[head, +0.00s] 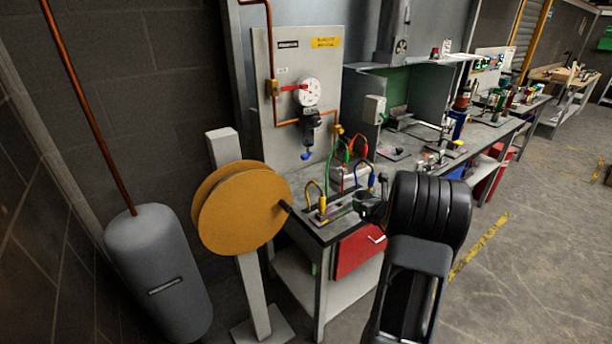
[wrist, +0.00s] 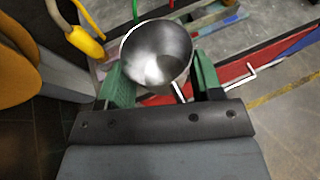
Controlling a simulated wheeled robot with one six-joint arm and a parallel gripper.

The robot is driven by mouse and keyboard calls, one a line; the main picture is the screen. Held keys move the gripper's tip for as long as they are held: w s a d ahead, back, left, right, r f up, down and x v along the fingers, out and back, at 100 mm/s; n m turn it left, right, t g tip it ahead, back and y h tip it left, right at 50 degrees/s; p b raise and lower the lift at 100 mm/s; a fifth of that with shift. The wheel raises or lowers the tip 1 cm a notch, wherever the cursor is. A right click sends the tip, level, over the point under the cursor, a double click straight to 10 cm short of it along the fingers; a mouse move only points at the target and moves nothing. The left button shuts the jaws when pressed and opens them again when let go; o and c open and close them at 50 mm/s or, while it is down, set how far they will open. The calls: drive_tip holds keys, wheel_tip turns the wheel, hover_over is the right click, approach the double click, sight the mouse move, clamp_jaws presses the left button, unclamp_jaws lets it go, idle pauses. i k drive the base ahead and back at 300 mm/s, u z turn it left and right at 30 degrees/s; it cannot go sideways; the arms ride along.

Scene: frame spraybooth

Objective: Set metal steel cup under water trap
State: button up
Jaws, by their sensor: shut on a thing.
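The metal steel cup (wrist: 158,50) is in the wrist view, seen from above with its mouth open and its inside empty. My gripper (wrist: 163,75) is shut on it, with one green finger on each side of the cup. In the head view my gripper (head: 370,207) is over the near end of the bench; I cannot make out the cup clearly there. The water trap (head: 309,125) is a dark unit with a blue drain end, below a round gauge on the grey panel. It is to the left of and above my gripper, apart from it.
Colored hoses (head: 350,155) arch over the bench's near end. A yellow hose end (wrist: 85,42) is close left of the cup. An orange reel (head: 240,207) on a post stands left of the bench, beside a grey tank (head: 158,265). The floor at right is clear.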

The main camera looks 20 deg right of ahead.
sight(310, 174)
drive_tip(key=i, duration=0.9)
